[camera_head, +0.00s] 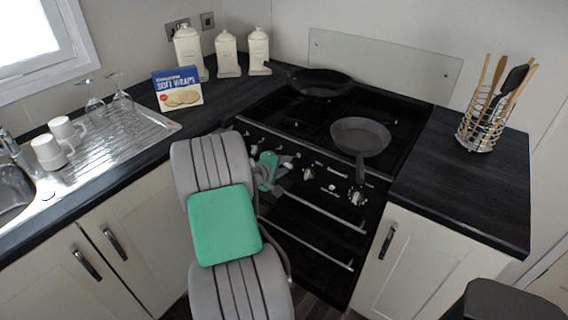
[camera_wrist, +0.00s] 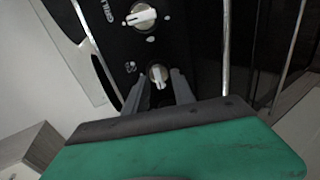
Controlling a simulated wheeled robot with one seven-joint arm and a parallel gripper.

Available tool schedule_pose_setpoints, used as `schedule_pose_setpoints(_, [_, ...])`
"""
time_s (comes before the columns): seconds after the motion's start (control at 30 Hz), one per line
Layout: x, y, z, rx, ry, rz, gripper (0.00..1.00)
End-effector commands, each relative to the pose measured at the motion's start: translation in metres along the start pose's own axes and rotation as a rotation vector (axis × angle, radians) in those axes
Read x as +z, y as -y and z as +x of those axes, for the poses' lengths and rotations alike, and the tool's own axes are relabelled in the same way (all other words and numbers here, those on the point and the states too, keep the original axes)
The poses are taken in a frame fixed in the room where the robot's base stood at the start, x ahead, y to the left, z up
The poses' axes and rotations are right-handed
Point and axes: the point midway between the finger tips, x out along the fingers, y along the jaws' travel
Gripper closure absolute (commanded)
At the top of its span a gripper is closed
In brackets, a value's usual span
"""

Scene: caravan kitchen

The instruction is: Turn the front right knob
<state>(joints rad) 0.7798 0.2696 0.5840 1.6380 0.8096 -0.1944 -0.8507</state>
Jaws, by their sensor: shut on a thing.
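The black stove's front panel carries a row of white-and-silver knobs, among them one at the right end (camera_head: 357,198) and one left of it (camera_head: 308,173), both clear of my gripper. My gripper (camera_head: 286,168) is at the panel, left of these. In the wrist view, its two grey fingers (camera_wrist: 159,88) stand on either side of a small white knob (camera_wrist: 158,73) and are shut on it. A larger white knob (camera_wrist: 142,15) beside a GRILL label sits above it. The arm partly hides the panel's left part, and I cannot tell the held knob's exact angle.
A frying pan (camera_head: 360,136) sits on the hob with its handle reaching over the front edge, right of my gripper. Another dark pan (camera_head: 322,83) is at the back. Oven door handles (camera_head: 312,214) run below the panel. A utensil rack (camera_head: 480,130) stands on the right counter.

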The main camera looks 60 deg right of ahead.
Motion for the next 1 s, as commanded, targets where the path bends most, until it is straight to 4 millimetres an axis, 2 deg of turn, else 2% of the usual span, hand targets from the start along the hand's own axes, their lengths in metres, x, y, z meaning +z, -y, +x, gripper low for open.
schedule_pose_setpoints(0.43, [-0.0002,-0.0003,0.0,0.0,0.0,-0.011,1.0])
schedule_pose_setpoints(0.47, [-0.0002,-0.0004,0.0,0.0,0.0,-0.011,0.68])
schedule_pose_setpoints(0.5, [-0.0002,-0.0004,0.0,0.0,0.0,-0.011,0.65])
schedule_pose_setpoints(0.73, [-0.0002,-0.0002,0.0,0.0,0.0,-0.011,0.48])
schedule_pose_setpoints(1.0, [-0.0007,-0.0002,-0.0033,0.0,-0.001,-0.011,0.48])
